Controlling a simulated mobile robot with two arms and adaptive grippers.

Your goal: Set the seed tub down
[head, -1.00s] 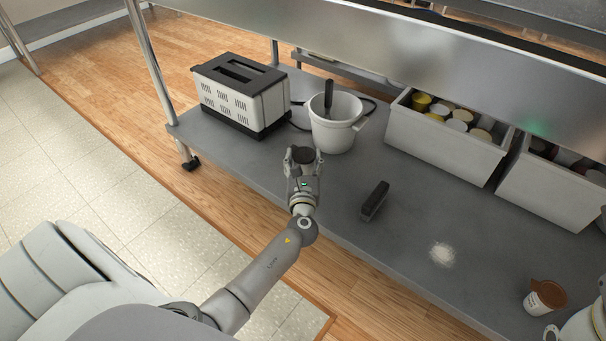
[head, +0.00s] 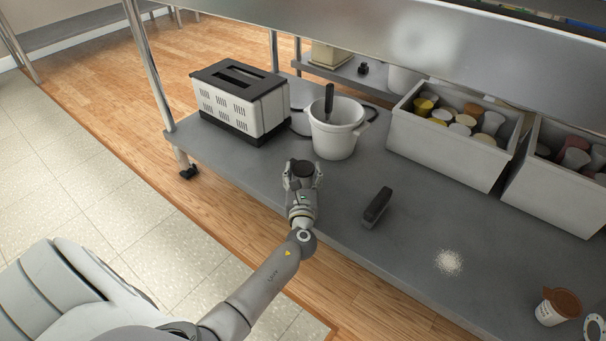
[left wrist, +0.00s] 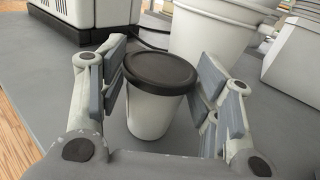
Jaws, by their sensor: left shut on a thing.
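The seed tub, a small white tub with a dark lid (left wrist: 160,73), stands upright between the fingers of my left gripper (head: 303,176). In the left wrist view the gripper's grey pads (left wrist: 160,88) flank the tub on both sides, shut on it. In the head view only the dark lid (head: 304,168) shows clearly. The tub is over the front part of the grey shelf (head: 330,212), in front of the white bucket (head: 336,142). I cannot tell whether its base touches the shelf.
A white toaster-like appliance (head: 240,105) stands left of the bucket. A dark block (head: 376,207) and a white spill (head: 449,262) lie to the right.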

